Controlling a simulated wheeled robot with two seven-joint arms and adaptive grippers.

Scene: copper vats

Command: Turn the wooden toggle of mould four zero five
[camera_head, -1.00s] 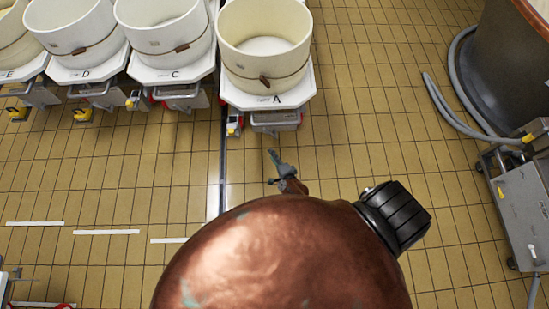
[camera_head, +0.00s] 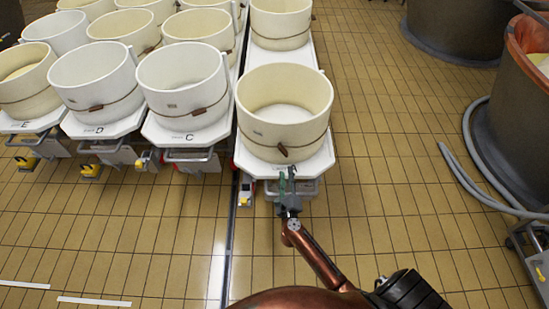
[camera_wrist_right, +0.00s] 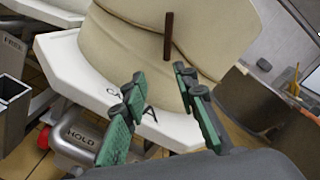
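The nearest cream mould (camera_head: 285,100) stands on a white tray (camera_head: 262,168) at centre. A thin cord runs round it, with a brown wooden toggle (camera_head: 283,150) on its front. In the right wrist view the toggle (camera_wrist_right: 168,35) is upright against the cream wall, above the tray marked A (camera_wrist_right: 80,80). No mould number is legible, so I cannot tell if this is four zero five. My right gripper (camera_head: 287,178) is at the tray's front edge, just below the toggle. Its green fingers (camera_wrist_right: 160,95) are apart and empty, not touching the toggle. My left gripper is out of view.
Similar moulds with toggles stand in rows to the left, at trays C (camera_head: 185,138), D (camera_head: 98,130) and E (camera_head: 30,123). A box marked HOLD (camera_wrist_right: 85,138) hangs under the tray. A grey hose (camera_head: 465,175) and big vat (camera_head: 505,130) are right. The tiled floor between is clear.

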